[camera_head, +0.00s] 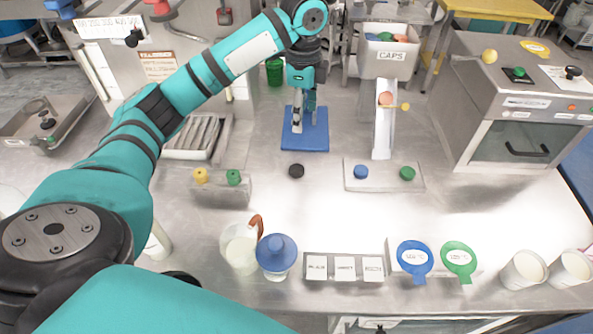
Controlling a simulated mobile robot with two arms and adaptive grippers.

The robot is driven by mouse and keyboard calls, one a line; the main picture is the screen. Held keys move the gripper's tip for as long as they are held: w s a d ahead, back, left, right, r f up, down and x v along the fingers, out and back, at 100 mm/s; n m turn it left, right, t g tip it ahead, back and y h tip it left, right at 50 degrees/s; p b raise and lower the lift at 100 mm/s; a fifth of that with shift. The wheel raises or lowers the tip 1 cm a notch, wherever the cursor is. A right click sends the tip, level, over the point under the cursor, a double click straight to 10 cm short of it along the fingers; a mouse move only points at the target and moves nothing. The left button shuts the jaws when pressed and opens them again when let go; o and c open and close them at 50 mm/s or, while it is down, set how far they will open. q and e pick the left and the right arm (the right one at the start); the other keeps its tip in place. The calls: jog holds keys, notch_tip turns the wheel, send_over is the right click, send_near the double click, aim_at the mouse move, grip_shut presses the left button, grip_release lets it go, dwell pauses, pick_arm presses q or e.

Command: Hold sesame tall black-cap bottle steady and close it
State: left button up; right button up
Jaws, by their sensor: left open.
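My left gripper (305,116) points down over a blue mat (305,142) at the back middle of the bench, its fingers apart; I see nothing between them. A black cap (296,171) lies on the bench in front of the mat, apart from the gripper. A pale container (158,242) shows beside my left arm at the lower left, partly hidden; I cannot tell whether it is the sesame bottle. No tall bottle is clearly identifiable. My right gripper is not in view.
A tray with a blue cap (361,172) and a green cap (407,173) lies right of the black cap. A jug (239,248), blue-topped vessel (277,254) and label block (344,269) line the front. An oven-like machine (520,110) stands right.

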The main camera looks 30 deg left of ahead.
pick_arm(q)
send_over(298, 169)
jog(key=f, duration=0.8)
jog(key=w+f, duration=0.1)
jog(key=f, duration=0.3)
jog(key=shift+d+f+p, duration=0.15)
jog(key=shift+p, duration=0.25)
jog(key=shift+s+f, duration=0.1)
jog(key=shift+s, duration=0.05)
jog(key=f, duration=0.2)
jog(key=s+f+p, duration=0.1)
jog(key=f, duration=0.1)
jog(key=shift+a+f, duration=0.2)
jog(key=shift+w+f, duration=0.15)
jog(key=shift+f, duration=0.15)
jog(key=c, duration=0.8)
